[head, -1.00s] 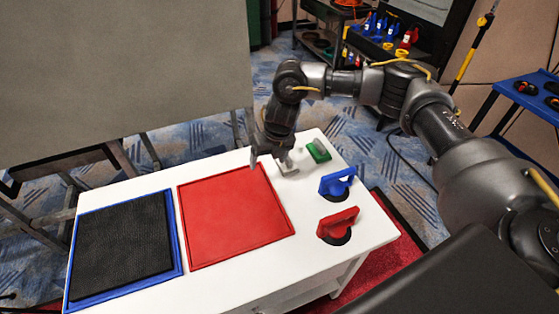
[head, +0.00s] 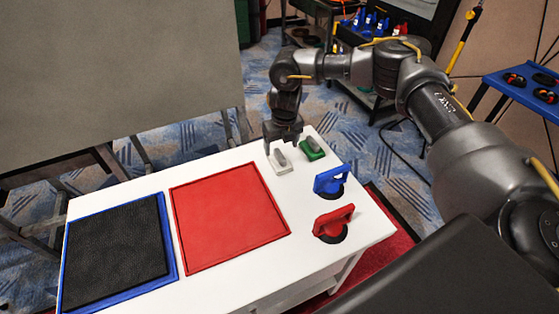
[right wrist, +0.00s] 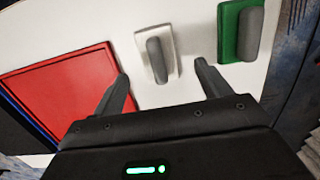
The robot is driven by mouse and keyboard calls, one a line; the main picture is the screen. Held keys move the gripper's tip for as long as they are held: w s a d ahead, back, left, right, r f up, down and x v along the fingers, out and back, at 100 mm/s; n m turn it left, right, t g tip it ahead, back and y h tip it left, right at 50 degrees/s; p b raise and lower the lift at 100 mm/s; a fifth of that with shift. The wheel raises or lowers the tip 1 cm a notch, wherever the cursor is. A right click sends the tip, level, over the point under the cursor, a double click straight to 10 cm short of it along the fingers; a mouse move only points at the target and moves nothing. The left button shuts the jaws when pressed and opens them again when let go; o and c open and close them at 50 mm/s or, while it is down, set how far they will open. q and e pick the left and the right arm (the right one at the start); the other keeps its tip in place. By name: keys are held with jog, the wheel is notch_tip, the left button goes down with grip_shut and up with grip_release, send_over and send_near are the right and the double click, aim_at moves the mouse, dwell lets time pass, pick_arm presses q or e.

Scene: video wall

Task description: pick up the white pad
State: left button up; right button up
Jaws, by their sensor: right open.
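The white pad (head: 281,162) is a small pale block with a grey handle on top, near the far edge of the white table. It also shows in the right wrist view (right wrist: 174,42), with its grey handle between the lines of the two fingers. My right gripper (head: 283,149) is open and empty, just above and behind the pad in the head view. In the right wrist view its fingertips (right wrist: 160,75) are spread on either side of the handle's near end. The left gripper is not in view.
A green pad (head: 312,149) with a grey handle sits close right of the white pad. A red square mat (head: 230,215) and a black mat (head: 115,250) in a blue frame lie left.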

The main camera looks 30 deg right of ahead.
aim_at(280, 154)
jog(key=shift+w+a+f+p, duration=0.15)
jog(key=shift+f+p, duration=0.2)
jog(key=shift+f, duration=0.95)
jog(key=shift+w+f+p, duration=0.15)
jog(key=shift+f+p, duration=0.2)
jog(key=shift+f, duration=0.95)
jog(key=c, duration=1.1)
